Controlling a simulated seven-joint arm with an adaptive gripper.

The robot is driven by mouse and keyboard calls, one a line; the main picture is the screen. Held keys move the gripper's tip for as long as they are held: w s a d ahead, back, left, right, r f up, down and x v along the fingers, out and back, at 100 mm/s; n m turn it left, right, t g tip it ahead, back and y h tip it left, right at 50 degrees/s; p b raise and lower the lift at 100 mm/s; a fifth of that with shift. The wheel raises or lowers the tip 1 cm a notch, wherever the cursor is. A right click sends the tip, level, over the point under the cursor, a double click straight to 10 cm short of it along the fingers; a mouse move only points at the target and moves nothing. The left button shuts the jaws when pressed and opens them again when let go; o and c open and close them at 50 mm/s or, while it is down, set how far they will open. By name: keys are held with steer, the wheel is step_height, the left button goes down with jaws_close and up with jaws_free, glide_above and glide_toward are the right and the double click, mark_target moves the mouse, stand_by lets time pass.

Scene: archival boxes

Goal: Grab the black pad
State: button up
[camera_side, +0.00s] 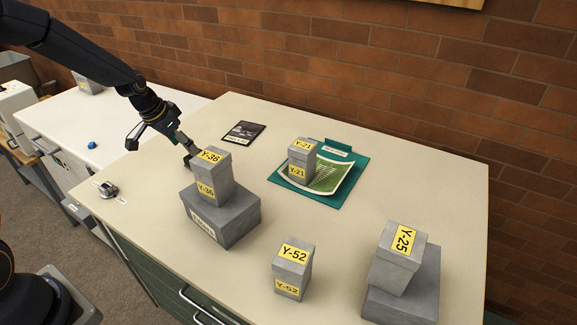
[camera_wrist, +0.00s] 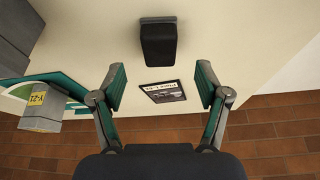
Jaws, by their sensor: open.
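A black pad (camera_wrist: 158,44) with a grey strip along one edge is at the upper middle of the wrist view, over the pale tabletop. My gripper (camera_wrist: 160,72) is open and empty, with its two green-lined fingers spread to either side below the pad. The pad appears beyond the fingertips, between their lines, apart from both. In the side view my gripper (camera_side: 187,149) is low over the table, just behind and left of the Y-36 box (camera_side: 212,176). I cannot clearly make out the pad there.
The Y-36 box stands on a larger grey box (camera_side: 233,222) close to my gripper. A dark picture card (camera_side: 244,132) lies behind it. The Y-21 box (camera_side: 301,158) stands on a green folder (camera_side: 349,183). A small metal device (camera_side: 107,189) sits near the left edge.

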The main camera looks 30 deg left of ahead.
steer(key=x, duration=0.5)
steer(key=shift+w, duration=0.2)
steer(key=shift+c, duration=0.3)
steer(key=c, duration=1.2)
